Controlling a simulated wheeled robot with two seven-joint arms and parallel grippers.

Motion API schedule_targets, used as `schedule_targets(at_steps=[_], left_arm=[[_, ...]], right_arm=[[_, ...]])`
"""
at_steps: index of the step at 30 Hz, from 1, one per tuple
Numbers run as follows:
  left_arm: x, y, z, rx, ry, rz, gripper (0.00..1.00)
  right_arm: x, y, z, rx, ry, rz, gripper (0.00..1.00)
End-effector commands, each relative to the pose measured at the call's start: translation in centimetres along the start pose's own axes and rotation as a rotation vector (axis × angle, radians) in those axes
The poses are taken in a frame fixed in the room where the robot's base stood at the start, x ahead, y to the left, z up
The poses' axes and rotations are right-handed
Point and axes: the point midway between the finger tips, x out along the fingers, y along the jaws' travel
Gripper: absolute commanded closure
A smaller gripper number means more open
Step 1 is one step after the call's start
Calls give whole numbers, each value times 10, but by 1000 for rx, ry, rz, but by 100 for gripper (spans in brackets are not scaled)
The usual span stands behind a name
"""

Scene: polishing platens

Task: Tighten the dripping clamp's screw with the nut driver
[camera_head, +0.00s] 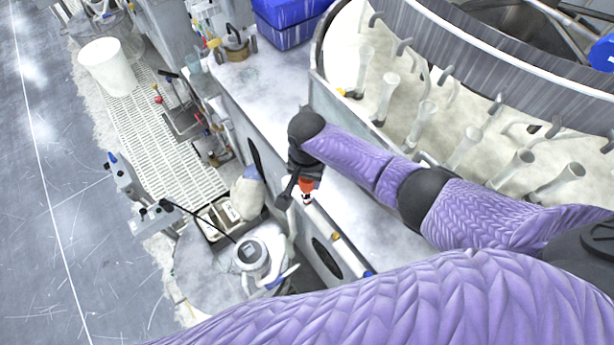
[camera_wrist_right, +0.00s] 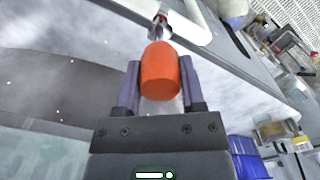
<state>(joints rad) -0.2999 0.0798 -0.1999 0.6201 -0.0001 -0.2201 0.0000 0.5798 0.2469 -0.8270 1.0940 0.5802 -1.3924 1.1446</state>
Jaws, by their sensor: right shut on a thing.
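My right gripper (camera_head: 304,180) reaches over the front edge of the bench. It is shut on the orange handle of the nut driver (camera_wrist_right: 160,72), with one finger on each side. The handle also shows as a small red-orange spot in the head view (camera_head: 307,184). Just beyond the handle in the wrist view is a small metal clamp (camera_wrist_right: 160,22) at a white pipe (camera_wrist_right: 186,32). The driver's shaft and tip are hidden behind the handle, so I cannot tell whether it touches the clamp's screw. No drip is visible. My left gripper is out of view.
A round polishing machine with several upright nozzles (camera_head: 387,98) fills the upper right. Blue bins (camera_head: 284,36) stand at the back of the bench (camera_head: 262,92). A white bucket (camera_head: 107,66) and a white grating (camera_head: 150,130) are at left. A cluttered tray (camera_head: 212,232) stands below the bench.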

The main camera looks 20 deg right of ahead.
Motion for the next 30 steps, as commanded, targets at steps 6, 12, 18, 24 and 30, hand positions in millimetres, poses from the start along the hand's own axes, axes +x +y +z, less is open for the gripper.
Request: schedule_targets(at_steps=[6,12,18,24,30], left_arm=[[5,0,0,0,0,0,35],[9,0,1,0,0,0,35],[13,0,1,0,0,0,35],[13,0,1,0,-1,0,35],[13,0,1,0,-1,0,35]], right_arm=[[6,0,0,0,0,0,100],[12,0,0,0,0,0,100],[16,0,0,0,0,0,100],[17,0,0,-1,0,0,22],[17,0,0,0,0,0,8]])
